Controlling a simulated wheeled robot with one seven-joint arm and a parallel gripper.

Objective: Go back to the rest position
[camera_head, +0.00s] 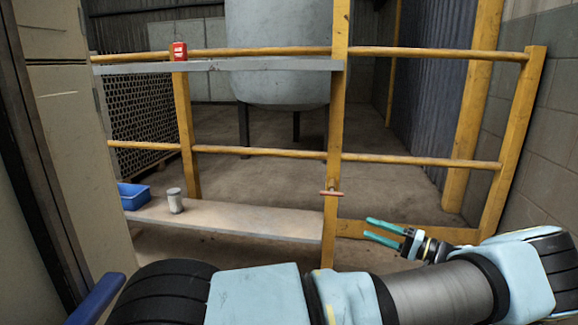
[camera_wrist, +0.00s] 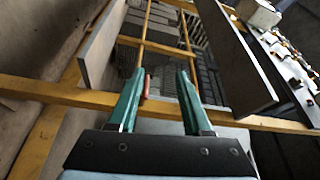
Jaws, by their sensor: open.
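My gripper (camera_head: 368,229) is at the lower right of the head view, in front of the yellow railing. Its two teal fingers point left and are apart, with nothing held between them. In the wrist view the fingers (camera_wrist: 160,74) are spread. A short red bar (camera_head: 331,193) crosses the railing's middle post, up and left of the fingertips. A red rod (camera_wrist: 147,86) shows beside the left finger in the wrist view; I cannot tell whether they touch. My arm stretches along the bottom of the head view.
The yellow railing (camera_head: 430,160) spans the front. A lower shelf (camera_head: 250,218) carries a blue bin (camera_head: 133,196) and a pale cup (camera_head: 175,200). A red item (camera_head: 179,51) stands on the upper shelf (camera_head: 255,65). A block wall (camera_head: 555,130) is at right, a cabinet (camera_head: 75,130) at left.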

